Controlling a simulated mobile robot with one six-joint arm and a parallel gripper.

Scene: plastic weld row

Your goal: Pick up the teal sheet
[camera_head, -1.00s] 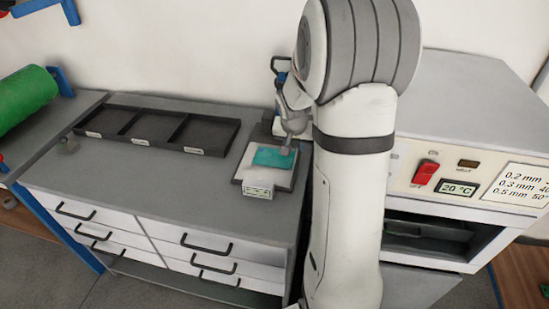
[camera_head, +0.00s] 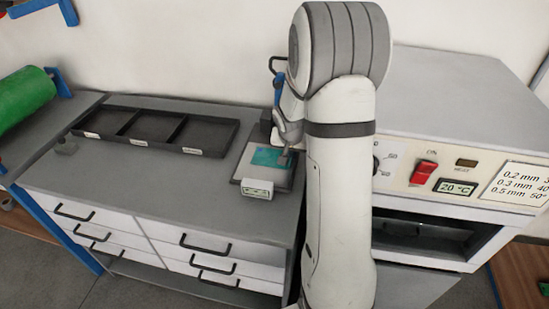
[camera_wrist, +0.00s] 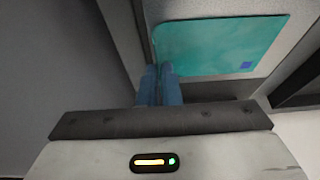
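The teal sheet (camera_head: 270,158) is a thin rectangle over the small grey plate of a benchtop device (camera_head: 257,189) with a display on its front. In the wrist view the sheet (camera_wrist: 215,45) fills the upper middle and has a small blue square at its lower right corner. My gripper (camera_head: 285,159) is at the sheet's right end. In the wrist view my gripper's two blue fingers (camera_wrist: 159,70) are almost together, tips at the sheet's lower left corner. I cannot tell whether they pinch the sheet or only touch it.
A black tray with three compartments (camera_head: 155,127) lies at the back left of the grey bench. A green roll (camera_head: 22,100) is at the far left. A white machine with a red switch (camera_head: 423,172) stands close on the right. The bench front left is clear.

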